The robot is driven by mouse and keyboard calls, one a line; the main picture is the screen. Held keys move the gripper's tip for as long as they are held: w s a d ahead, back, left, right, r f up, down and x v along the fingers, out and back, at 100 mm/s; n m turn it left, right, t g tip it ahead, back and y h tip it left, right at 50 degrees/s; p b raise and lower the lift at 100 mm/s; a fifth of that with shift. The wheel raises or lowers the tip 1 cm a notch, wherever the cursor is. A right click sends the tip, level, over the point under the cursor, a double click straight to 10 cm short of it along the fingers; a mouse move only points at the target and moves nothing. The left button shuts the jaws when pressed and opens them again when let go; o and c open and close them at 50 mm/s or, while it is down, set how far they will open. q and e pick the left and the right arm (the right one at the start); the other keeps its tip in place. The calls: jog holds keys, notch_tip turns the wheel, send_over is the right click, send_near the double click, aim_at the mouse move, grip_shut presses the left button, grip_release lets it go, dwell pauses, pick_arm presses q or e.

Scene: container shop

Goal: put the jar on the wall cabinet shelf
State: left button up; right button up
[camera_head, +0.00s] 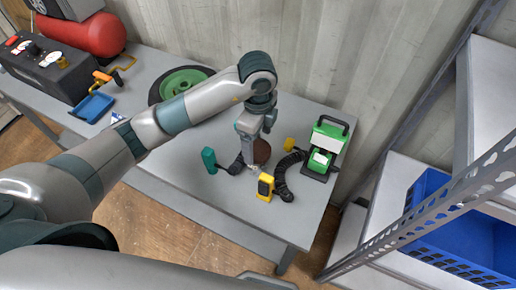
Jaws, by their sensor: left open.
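A brown rounded object (263,152), which looks like the jar, stands on the grey workbench (185,178). My left gripper (251,163) points down right at it and hides part of it. The gripper is open. I cannot tell whether its fingers are around the jar or just in front of it, or whether they touch it. My right gripper is not in view. I see nothing that is clearly the wall cabinet.
A teal-and-black tool (209,160), a yellow-and-black device (265,187) and a green device (325,145) crowd the jar. A green wheel (184,81) lies behind my arm. A metal rack (400,185) with a blue crate (430,185) stands at right.

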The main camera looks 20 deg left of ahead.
pick_arm(q)
jog(key=shift+r, duration=1)
